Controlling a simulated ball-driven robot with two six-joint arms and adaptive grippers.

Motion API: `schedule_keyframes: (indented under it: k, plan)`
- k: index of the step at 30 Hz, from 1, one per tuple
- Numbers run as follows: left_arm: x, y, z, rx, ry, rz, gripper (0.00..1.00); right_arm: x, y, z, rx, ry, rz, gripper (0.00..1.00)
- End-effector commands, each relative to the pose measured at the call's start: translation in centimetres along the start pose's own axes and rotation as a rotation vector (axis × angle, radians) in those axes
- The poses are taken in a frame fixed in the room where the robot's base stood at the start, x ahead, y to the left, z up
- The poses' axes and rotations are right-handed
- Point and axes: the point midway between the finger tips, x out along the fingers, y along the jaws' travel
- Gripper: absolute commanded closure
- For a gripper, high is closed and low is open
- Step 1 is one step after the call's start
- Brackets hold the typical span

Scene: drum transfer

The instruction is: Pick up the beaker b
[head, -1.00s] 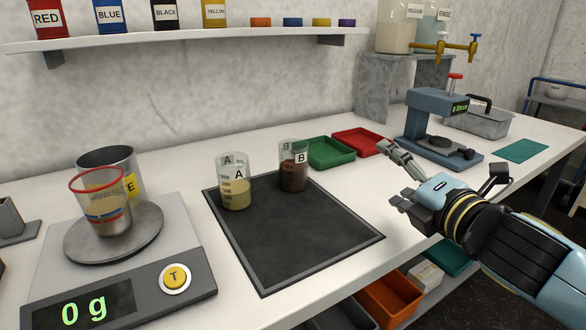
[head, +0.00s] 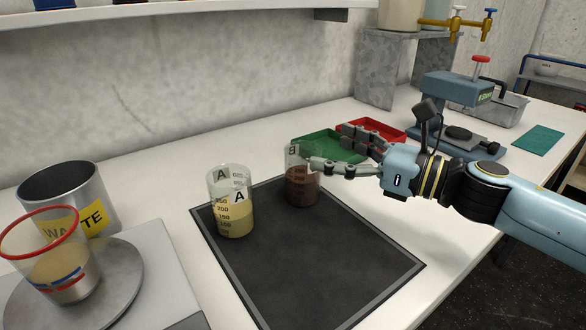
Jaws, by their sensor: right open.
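Beaker b (head: 301,188), a clear glass with dark brown liquid, stands upright at the back of the dark mat (head: 325,253). My right gripper (head: 328,148) comes in from the right, open, at the height of the beaker's upper part. Its near finger reaches the beaker's right side and overlaps its upper wall, hiding part of it and its label. The other finger lies farther back and to the right. I cannot tell whether the near finger touches the glass. My left gripper is not in view.
Beaker A (head: 236,218), with pale yellow liquid, stands close left of beaker b. A green tray (head: 315,142) and a red tray (head: 393,131) lie behind. A waste can (head: 60,185) and a red-rimmed beaker (head: 65,270) are at left. The mat's front is clear.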

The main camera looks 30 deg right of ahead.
Motion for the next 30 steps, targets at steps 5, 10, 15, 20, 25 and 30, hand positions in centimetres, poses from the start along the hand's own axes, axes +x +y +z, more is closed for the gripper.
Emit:
schedule_keyframes:
  k: [5,10,15,20,25,30]
  plan:
    - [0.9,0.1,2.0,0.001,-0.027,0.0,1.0,0.0,0.0,-4.0,0.007,0.002,-0.004,0.11]
    - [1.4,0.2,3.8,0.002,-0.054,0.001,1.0,0.0,0.0,-7.3,0.006,0.0,-0.003,0.11]
    - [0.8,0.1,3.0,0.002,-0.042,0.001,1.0,1.5,0.0,-7.3,0.003,-0.003,-0.004,0.11]
    - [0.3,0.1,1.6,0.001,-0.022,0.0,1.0,3.0,0.0,-7.2,0.005,-0.004,-0.003,0.11]
    - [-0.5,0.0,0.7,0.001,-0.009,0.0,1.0,6.0,0.0,-7.1,0.005,-0.005,-0.003,0.11]
    - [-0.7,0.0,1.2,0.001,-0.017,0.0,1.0,7.5,0.0,-7.3,0.005,-0.001,-0.002,0.11]
